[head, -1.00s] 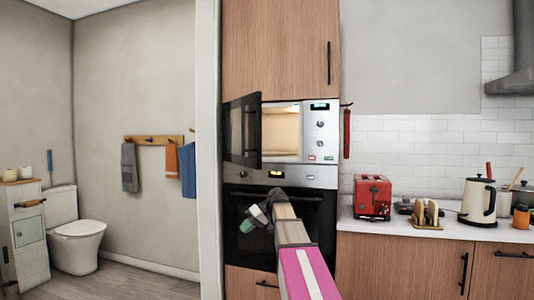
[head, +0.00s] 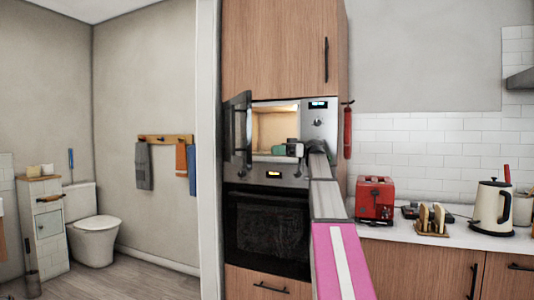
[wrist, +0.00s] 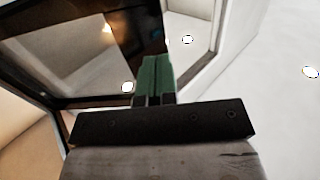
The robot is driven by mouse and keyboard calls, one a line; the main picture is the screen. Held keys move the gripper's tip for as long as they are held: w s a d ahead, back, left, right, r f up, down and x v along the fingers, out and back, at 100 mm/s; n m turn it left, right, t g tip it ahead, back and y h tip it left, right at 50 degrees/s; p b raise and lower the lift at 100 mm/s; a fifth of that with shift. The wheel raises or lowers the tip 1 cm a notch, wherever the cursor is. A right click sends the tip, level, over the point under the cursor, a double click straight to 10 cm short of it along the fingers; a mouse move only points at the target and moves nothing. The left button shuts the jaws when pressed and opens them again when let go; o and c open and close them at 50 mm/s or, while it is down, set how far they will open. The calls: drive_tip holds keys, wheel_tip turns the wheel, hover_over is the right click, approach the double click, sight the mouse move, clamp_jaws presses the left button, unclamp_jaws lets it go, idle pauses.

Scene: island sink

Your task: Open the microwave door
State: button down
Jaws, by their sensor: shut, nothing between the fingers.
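The microwave (head: 318,132) is built into the tall wooden cabinet above the oven. Its dark glass door (head: 238,130) is hinged on the left and stands swung open, showing the lit cream interior (head: 275,128). My gripper (head: 283,149) is in front of the lower part of the opening, to the right of the door. I cannot tell whether the fingers touch the door.
The black oven (head: 267,230) sits below the microwave. A red toaster (head: 375,200), a toast rack (head: 432,218) and a cream kettle (head: 489,207) stand on the counter at right. A wall edge (head: 208,150) rises just left of the door.

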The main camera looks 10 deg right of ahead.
sight(251, 152)
drive_tip(key=s+a, duration=0.1)
drive_tip(key=a, duration=0.8)
drive_tip(key=shift+a, duration=0.15)
drive_tip(key=shift+s, duration=0.1)
drive_tip(key=shift+a, duration=0.1)
drive_tip(key=shift+s+a+f+m+t, duration=0.1)
drive_tip(key=shift+s+a+m+t, duration=0.25)
drive_tip(key=shift+a+t, duration=0.3)
drive_tip(key=a+m+t, duration=0.2)
drive_tip(key=a+t, duration=0.1)
drive_tip(key=shift+s+a, duration=0.1)
drive_tip(key=shift+s, duration=0.25)
drive_tip(key=w+a+m+t+h, duration=0.1)
drive_tip(key=w+a+m+t, duration=0.2)
drive_tip(key=a, duration=1.2)
drive_tip(key=w+a+m+t+h, duration=0.2)
drive_tip(key=w+a+t, duration=0.3)
drive_tip(key=a, duration=0.9)
drive_tip(key=shift+a+m+t, duration=0.35)
drive_tip(key=shift+a+m, duration=0.05)
drive_tip(key=shift+m, duration=0.05)
